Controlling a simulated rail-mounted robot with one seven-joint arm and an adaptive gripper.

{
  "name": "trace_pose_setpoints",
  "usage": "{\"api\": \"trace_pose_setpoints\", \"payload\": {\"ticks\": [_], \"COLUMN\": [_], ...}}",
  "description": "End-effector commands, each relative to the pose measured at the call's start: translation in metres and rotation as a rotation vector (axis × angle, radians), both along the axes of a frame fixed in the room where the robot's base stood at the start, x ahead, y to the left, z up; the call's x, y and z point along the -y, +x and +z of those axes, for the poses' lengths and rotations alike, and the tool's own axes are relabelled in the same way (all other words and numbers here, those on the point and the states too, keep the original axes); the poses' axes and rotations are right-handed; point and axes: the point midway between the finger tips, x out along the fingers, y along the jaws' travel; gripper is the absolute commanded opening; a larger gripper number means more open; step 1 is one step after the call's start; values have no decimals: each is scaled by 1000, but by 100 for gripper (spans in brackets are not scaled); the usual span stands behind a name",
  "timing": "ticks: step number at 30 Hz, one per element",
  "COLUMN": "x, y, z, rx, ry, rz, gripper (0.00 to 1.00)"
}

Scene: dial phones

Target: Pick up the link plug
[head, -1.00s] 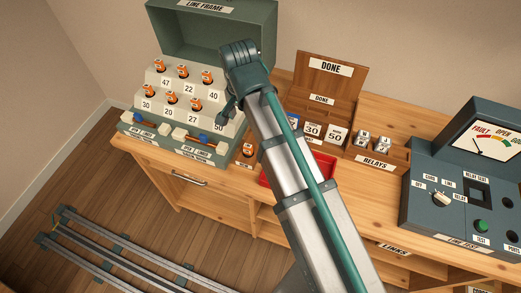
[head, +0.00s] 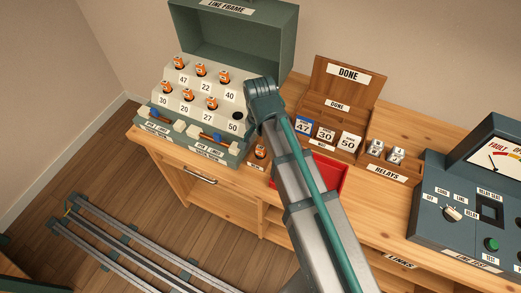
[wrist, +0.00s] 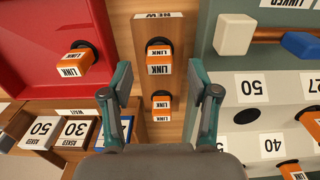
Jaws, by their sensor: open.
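In the wrist view, an orange link plug (wrist: 160,60) with a white LINK label sits in a narrow wooden holder (wrist: 150,25) marked NEW. A second link plug (wrist: 161,107) sits in the same holder. Another link plug (wrist: 77,62) lies in the red tray (wrist: 40,20) to the left. My gripper (wrist: 160,76) is open and empty, its fingers on either side of the holder in the picture. One plug in the holder also shows in the head view (head: 261,152); my arm covers part of that area and the fingertips are hidden there.
The line frame (head: 225,95) holds several orange plugs; its position by label 50 shows an empty dark socket (head: 238,115). The DONE rack (head: 345,95) with number cards, the relays box (head: 380,170) and the line test panel (head: 450,200) stand to the right.

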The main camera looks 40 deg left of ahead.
Motion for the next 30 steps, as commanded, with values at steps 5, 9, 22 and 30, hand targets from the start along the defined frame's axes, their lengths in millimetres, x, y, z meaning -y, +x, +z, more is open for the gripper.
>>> {"api": "trace_pose_setpoints", "payload": {"ticks": [5,9,22,30], "x": [1,1,0,0], "y": [2,2,1,2], "z": [-20,-30,-33,-32], "rx": [-1,-1,0,0], "ry": [-3,-1,0,0], "rz": [0,0,0,0], "gripper": [60,60,39,5]}}
